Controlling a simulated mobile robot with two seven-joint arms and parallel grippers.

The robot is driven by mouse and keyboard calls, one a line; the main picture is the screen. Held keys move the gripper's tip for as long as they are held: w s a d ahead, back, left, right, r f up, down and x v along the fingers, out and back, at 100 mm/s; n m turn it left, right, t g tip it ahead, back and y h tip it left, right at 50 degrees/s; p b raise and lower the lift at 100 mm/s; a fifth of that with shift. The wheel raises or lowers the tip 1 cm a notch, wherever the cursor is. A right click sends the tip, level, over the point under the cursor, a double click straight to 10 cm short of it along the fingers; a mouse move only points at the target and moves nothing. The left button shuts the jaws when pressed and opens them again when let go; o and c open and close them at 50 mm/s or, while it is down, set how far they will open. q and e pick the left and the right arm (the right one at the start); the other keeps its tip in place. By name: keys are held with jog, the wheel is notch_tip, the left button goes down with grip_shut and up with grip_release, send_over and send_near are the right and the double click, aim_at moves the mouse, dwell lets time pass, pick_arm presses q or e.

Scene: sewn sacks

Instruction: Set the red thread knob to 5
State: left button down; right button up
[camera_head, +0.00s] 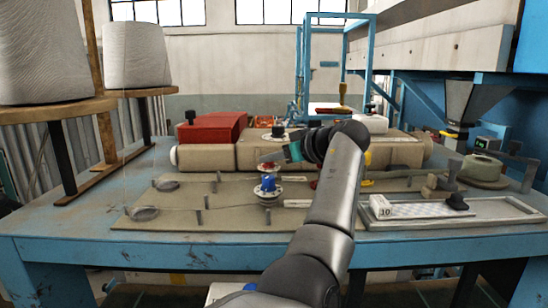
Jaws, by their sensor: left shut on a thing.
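The red thread knob (268,167) is a small red-topped round part. It stands just behind a blue knob with pale discs (267,187) on the beige thread board (232,214). My left gripper (283,157) reaches in from above and to the right of the red knob and is shut on it, though its fingertips are small and hard to make out. A pale scale strip (295,178) lies to the right of the knob, and another (297,203) lies beside the blue knob. Their marks are too small to read. My right gripper is not in view.
A beige cylinder machine (208,157) with a red box (212,128) runs behind the board. Thread guides stand along the board's left. A tray with a white scale block (405,209) lies at right. Big thread cones (136,54) stand at left. The blue table's (75,228) front left is clear.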

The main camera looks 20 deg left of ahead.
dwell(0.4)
pick_arm(q)
jog(key=c, duration=0.6)
grip_release()
jog(key=shift+c, duration=0.2)
